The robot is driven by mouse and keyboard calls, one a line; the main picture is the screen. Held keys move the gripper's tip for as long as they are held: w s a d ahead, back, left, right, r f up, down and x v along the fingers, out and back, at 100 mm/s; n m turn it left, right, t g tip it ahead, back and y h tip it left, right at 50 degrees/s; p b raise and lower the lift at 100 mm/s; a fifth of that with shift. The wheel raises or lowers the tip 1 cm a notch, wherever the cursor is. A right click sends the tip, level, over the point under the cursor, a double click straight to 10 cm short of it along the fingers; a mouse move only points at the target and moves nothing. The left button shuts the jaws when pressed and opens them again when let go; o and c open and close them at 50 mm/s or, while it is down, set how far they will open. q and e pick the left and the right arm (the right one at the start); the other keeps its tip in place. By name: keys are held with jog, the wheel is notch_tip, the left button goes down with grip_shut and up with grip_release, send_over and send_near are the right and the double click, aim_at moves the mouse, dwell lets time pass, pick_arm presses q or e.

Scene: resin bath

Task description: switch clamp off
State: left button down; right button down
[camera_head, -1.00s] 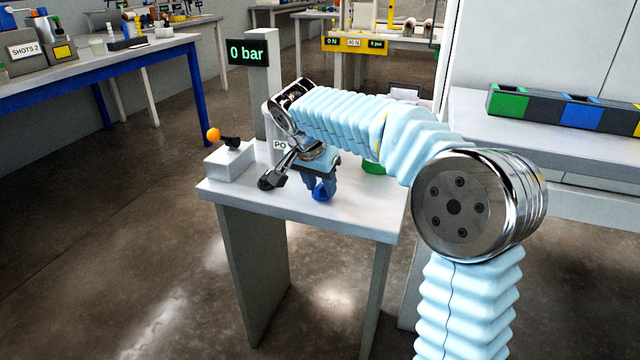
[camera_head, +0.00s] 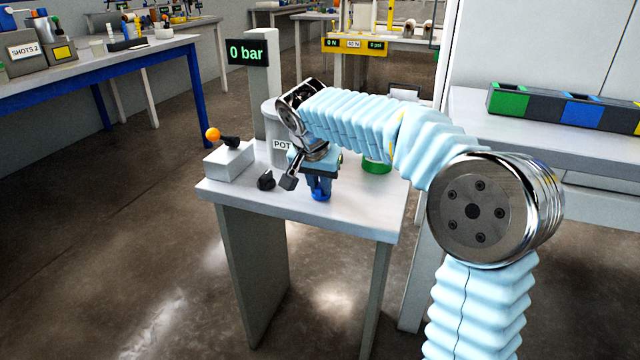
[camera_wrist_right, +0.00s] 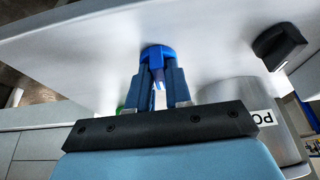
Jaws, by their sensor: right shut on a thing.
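My right gripper (camera_head: 320,186) points down over the front part of a small white table. Its fingers are shut on a small bright blue part (camera_wrist_right: 157,53) at the table top, which shows between and beyond the fingertips in the right wrist view. In the head view only a bit of this blue part (camera_head: 321,195) shows below the fingers. A black knob (camera_head: 266,180) sits on the table left of the gripper, apart from it. It also shows at the upper right in the right wrist view (camera_wrist_right: 279,45). My left gripper is out of view.
A grey pot (camera_head: 272,113) with a partly hidden label stands behind my wrist. A pale box (camera_head: 229,160) with an orange ball (camera_head: 212,134) and black lever stands left. A green-based object (camera_head: 377,166) is to the right. A display (camera_head: 247,52) reads "0 bar".

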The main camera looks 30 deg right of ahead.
jog(key=c, duration=1.1)
grip_release()
jog(key=p+v, duration=0.1)
jog(key=v, duration=1.2)
jog(key=shift+s+a+r+p, duration=0.1)
jog(key=shift+r+p, duration=0.2)
jog(key=shift+r, duration=0.05)
